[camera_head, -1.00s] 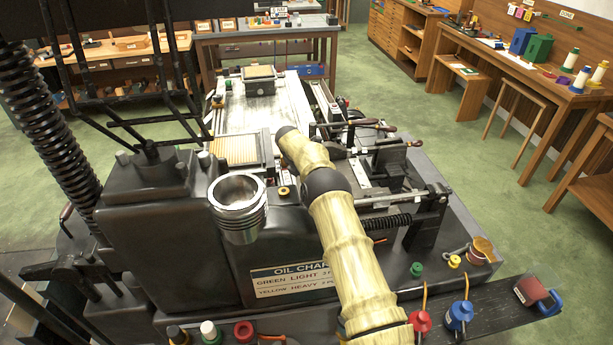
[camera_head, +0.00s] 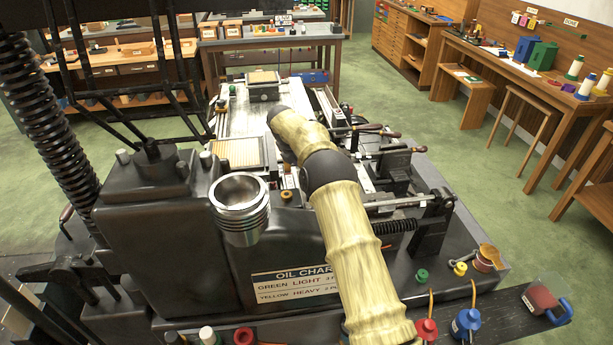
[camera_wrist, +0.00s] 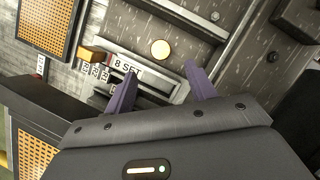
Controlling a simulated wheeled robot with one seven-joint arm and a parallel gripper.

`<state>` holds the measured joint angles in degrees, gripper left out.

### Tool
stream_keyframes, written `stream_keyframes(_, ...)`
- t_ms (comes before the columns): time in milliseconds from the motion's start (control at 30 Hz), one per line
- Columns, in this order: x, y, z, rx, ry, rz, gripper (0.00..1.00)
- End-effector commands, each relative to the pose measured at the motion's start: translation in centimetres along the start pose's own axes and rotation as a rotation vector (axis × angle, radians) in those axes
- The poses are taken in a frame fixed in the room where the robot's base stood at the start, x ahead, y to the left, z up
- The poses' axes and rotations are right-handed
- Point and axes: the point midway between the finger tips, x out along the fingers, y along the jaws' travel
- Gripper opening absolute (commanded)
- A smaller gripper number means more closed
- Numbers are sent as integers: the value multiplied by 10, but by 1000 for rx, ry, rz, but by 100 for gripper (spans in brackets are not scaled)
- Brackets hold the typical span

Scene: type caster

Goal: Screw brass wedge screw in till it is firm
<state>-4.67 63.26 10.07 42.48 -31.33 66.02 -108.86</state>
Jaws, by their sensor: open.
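In the wrist view, a round brass disc (camera_wrist: 160,49) lies face-on in the machine bed, just beyond my fingertips. It looks like the head of the brass wedge screw. My gripper (camera_wrist: 160,69) is open, with two dark purple fingers spread on either side below the disc. Nothing is between the fingers, and they seem apart from the disc. A label reading "8 SET" (camera_wrist: 127,66) is left of the disc. In the head view my arm hides the gripper, and I cannot make out the screw there.
A small brass block (camera_wrist: 92,54) and number labels sit left of the disc. A perforated tan panel (camera_wrist: 47,24) is at upper left. In the head view, a metal cup (camera_head: 240,205) stands left of my arm, and levers and rods (camera_head: 395,165) stand right.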

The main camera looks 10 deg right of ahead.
Motion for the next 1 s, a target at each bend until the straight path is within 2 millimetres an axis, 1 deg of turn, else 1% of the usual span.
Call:
stream_keyframes(33, -10, 1, 0, 0, -2, 3, 55)
stream_keyframes(200, -44, 1, 0, 0, -2, 4, 55)
stream_keyframes(300, -62, 1, 0, 1, -2, 4, 55)
stream_keyframes(400, -74, 1, 0, 0, -1, 2, 55)
stream_keyframes(533, -81, 0, 0, 0, 0, 0, 55)
stream_keyframes(867, -82, 0, 0, 0, 0, 0, 55)
stream_keyframes(1000, -92, 0, 6, 2, 0, 0, 55)
